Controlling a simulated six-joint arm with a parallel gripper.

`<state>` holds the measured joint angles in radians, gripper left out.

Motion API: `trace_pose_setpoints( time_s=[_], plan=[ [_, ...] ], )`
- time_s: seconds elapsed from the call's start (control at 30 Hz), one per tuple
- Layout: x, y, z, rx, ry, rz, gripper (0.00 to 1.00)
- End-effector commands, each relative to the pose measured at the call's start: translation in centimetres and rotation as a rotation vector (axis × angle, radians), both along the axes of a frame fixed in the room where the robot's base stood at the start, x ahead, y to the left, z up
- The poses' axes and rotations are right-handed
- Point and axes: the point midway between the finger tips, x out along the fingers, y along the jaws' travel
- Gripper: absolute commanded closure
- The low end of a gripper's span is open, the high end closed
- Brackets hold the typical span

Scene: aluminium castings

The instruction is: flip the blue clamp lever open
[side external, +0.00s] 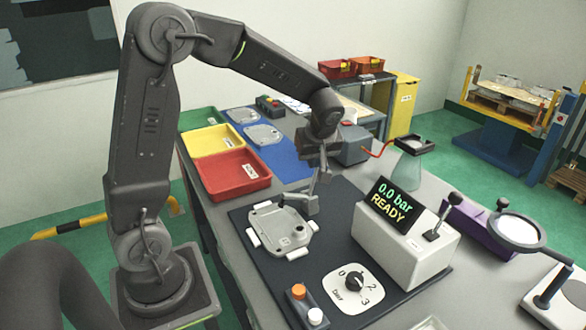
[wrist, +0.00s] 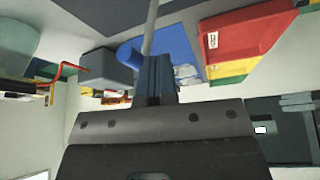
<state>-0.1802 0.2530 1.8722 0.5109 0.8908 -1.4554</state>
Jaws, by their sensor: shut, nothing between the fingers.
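The cast aluminium part (side external: 280,230) lies on the dark mat, held between white pads. A grey clamp (side external: 302,204) stands at its far right edge. In the side view my gripper (side external: 321,182) is tilted just above the clamp, and its fingers are shut and empty. In the wrist view the closed fingers (wrist: 155,72) show from behind. A rounded blue piece (wrist: 129,53), which looks like the lever's grip, is close at their left, beside a thin grey rod (wrist: 151,28). I cannot tell whether the fingers touch it. The lever is not clear in the side view.
The pressure box (side external: 405,245) with its display reading "0.0 bar READY" stands to the right. A dial panel (side external: 353,289) and a two-button box (side external: 305,304) are in front. Red (side external: 232,193) and yellow (side external: 205,150) trays lie behind left. A magnifier (side external: 515,232) is far right.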

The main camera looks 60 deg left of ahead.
Motion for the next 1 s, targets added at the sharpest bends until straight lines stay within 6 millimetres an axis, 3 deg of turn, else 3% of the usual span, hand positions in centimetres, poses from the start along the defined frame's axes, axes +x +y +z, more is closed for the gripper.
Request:
trace_pose_setpoints(
  time_s=[0.47, 1.0],
  plan=[
    [5.6, 0.0, -1.7, 0.0, 0.453, 0.0, 1.0],
    [9.3, 0.0, -4.6, 0.001, 0.438, 0.0, 1.0]
  ],
)
